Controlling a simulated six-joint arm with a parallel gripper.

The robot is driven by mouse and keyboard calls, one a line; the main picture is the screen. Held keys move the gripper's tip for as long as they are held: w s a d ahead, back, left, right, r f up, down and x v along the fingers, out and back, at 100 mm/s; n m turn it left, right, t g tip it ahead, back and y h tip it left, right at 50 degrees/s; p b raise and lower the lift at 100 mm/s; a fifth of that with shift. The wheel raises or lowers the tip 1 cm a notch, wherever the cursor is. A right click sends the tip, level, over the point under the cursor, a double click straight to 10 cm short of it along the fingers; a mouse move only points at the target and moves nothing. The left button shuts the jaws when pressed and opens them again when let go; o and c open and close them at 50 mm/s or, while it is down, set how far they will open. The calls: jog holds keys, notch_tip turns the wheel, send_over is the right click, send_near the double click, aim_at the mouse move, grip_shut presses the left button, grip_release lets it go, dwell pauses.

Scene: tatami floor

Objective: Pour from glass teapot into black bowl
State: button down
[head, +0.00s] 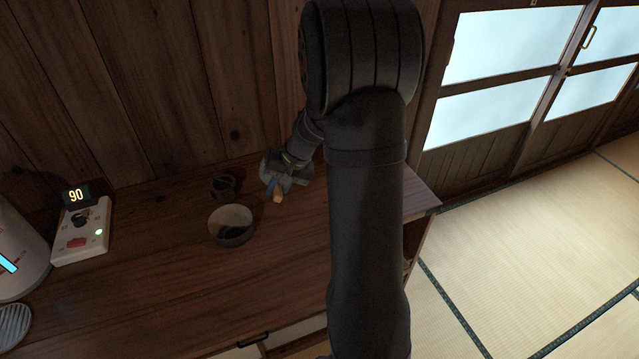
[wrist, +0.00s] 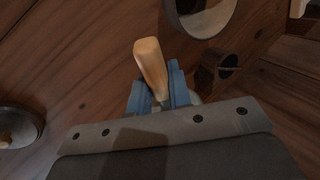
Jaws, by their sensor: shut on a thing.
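My gripper (head: 277,190) is shut on a pale wooden handle (head: 276,198). In the wrist view the handle (wrist: 151,65) sticks out from between the blue fingertips (wrist: 157,98). I cannot make out a clear glass teapot body at the handle; the gripper hides what lies behind it. The dark bowl (head: 231,236) stands upright on the counter, left of and nearer than my gripper, and apart from it. Part of the bowl (wrist: 203,30) shows at the top of the wrist view.
A dark cup (head: 226,187) stands behind the bowl, close to it. A white control panel (head: 82,232) reading 90 and a pale appliance (head: 20,255) are at left. A round dark thing with a pale knob (wrist: 17,128) is at the wrist view's left. The front counter is clear.

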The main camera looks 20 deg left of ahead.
jog(key=s+a+r+n, duration=0.1)
jog(key=s+a, duration=0.4)
jog(key=s, duration=0.6)
jog(key=s+a+r+n+g, duration=0.1)
jog(key=s+a, duration=0.5)
jog(key=s, duration=0.6)
notch_tip(320, 180, up, 2)
jog(key=shift+a+n+g+h, duration=0.15)
jog(key=shift+n+g+h, duration=0.15)
jog(key=shift+n, duration=0.5)
jog(key=shift+w+d+r+g+y, duration=0.15)
jog(key=shift+w+r+g+y, duration=0.05)
jog(key=shift+r+g+y, duration=0.35)
jog(key=shift+w+d+r+g+y, duration=0.15)
jog(key=shift+r+g+y, duration=0.3)
jog(key=shift+r, duration=0.1)
jog(key=shift+w+d+r+g+y, duration=0.15)
jog(key=shift+r+g+y, duration=0.2)
jog(key=shift+r, duration=0.05)
jog(key=shift+w+d+r+g+y, duration=0.1)
jog(key=shift+d+r+g+y, duration=0.05)
jog(key=shift+r+g+y, duration=0.2)
dwell(0.3)
